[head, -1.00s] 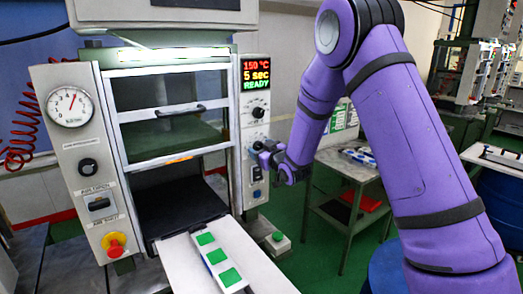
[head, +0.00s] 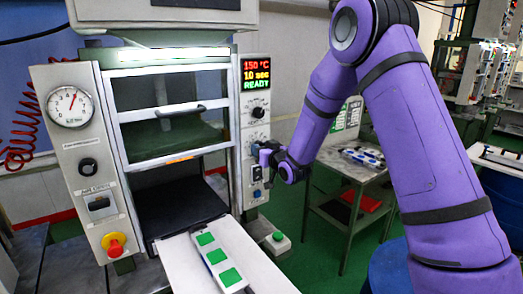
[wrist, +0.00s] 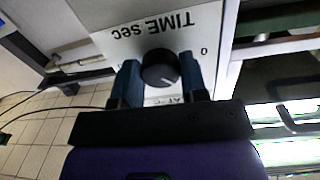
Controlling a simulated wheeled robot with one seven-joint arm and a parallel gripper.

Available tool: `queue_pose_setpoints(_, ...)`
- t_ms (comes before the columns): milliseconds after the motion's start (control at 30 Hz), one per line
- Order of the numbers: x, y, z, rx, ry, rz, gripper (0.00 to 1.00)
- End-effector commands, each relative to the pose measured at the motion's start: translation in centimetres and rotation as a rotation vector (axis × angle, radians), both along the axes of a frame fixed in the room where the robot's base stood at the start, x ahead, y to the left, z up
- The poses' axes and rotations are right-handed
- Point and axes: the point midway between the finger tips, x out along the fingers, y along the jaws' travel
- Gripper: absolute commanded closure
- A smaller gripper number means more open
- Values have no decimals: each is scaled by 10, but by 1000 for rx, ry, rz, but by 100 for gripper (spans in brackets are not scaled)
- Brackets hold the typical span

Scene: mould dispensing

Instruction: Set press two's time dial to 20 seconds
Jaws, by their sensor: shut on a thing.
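The press display (head: 256,76) reads 150 °C, 10 sec, READY. In the wrist view the black time dial (wrist: 160,68) sits on a white panel (wrist: 215,22) lettered "TIME sec", which appears upside down. My gripper (wrist: 160,75) has one blue finger on each side of the dial and is shut on it. In the head view my gripper (head: 262,152) is at the press's right-hand panel, and it hides the dial there. Another black dial (head: 257,113) sits above it, below the display.
A black switch (head: 257,173) is just below my gripper on the same panel. A white board with green squares (head: 217,259) lies in front of the press. A side table (head: 350,170) stands to the right. A pressure gauge (head: 70,106) is on the left panel.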

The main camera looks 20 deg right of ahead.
Motion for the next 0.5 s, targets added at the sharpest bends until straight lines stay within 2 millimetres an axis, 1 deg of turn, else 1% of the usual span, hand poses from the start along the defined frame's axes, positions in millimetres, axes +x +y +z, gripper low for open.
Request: queue_pose_setpoints(500, 0, 0, 0, 467, 152, -2, 84)
